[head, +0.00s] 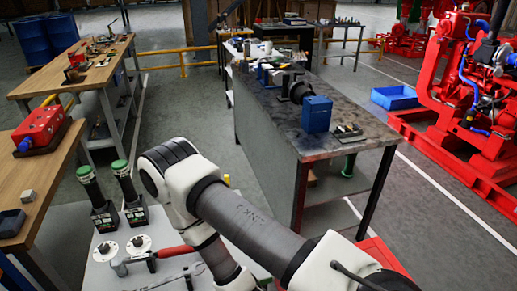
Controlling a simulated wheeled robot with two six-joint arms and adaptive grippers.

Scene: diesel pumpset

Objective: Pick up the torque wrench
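A tool with a red handle (174,251) and a grey metal body lies near the front of the light grey worktop (98,275) at the bottom left. A second thin grey tool (178,278) lies just below it, partly cut off and partly behind my arm. I cannot tell for certain which of these is the torque wrench. My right arm comes in from the bottom right, reaches across to the left and bends down over this worktop beside the red handle. Its gripper does not show. My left arm and gripper are not in view.
Two green-capped black devices (102,217) and two white round flanges (138,244) stand on the worktop behind the tools. A wooden bench with a red machine (43,128) is at left. A dark metal bench with a blue box (317,114) stands beyond my arm. Open floor lies between.

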